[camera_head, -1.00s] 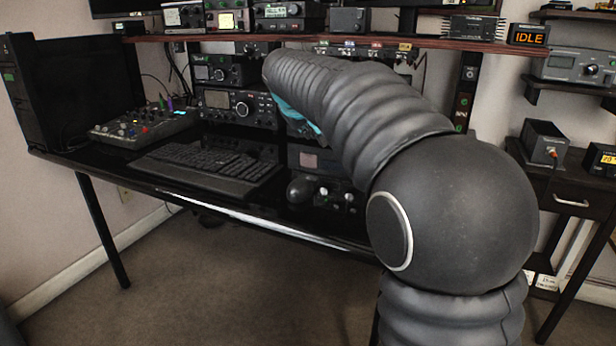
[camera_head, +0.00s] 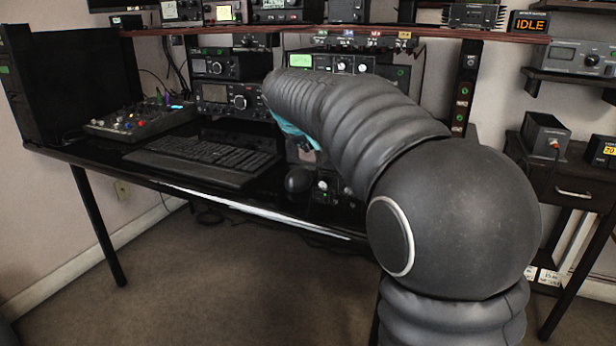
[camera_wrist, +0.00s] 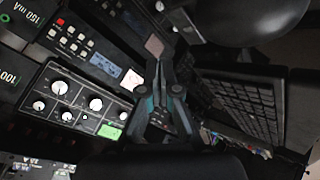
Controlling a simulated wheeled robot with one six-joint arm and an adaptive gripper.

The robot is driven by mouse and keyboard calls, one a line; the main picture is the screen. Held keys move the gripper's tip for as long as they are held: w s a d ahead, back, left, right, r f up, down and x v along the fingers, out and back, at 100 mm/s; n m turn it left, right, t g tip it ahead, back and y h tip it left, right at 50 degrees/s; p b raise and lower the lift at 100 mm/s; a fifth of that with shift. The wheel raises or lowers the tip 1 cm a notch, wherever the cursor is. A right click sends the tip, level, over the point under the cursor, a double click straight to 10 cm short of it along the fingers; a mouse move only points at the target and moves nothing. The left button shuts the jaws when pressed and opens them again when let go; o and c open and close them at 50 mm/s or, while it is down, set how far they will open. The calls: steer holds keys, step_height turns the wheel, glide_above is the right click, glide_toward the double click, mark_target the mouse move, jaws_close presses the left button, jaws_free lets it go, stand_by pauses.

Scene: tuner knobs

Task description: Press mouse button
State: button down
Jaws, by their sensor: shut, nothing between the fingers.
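The black mouse (camera_head: 298,180) lies on the dark desk in the head view, just right of the keyboard (camera_head: 205,158). My arm's end reaches over the desk above and behind the mouse in that picture. My gripper is mostly hidden there by my arm, with only a teal part showing. In the wrist view my gripper (camera_wrist: 168,58) has its fingers together with nothing between them. The keyboard also shows on the right of the wrist view (camera_wrist: 240,100). A dark rounded shape is cut off at the top there, and I cannot tell whether it is the mouse.
A mixer (camera_head: 138,120) stands left of the keyboard. Radios (camera_head: 240,98) line the back of the desk under a shelf (camera_head: 330,32). A small side table (camera_head: 570,190) stands at the right.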

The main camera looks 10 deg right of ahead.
mark_target(306, 168)
steer(key=shift+f+b, duration=0.65)
steer(key=shift+f, duration=0.65)
steer(key=shift+f, duration=0.1)
stand_by(0.3)
steer(key=shift+f+b, duration=0.3)
steer(key=shift+b, duration=0.05)
steer(key=shift+f, duration=0.3)
stand_by(0.6)
stand_by(0.3)
steer(key=shift+r+p, duration=0.35)
steer(key=shift+r, duration=0.4)
steer(key=shift+r, duration=0.1)
steer(key=shift+r+p, duration=2.05)
steer(key=shift+r, duration=0.35)
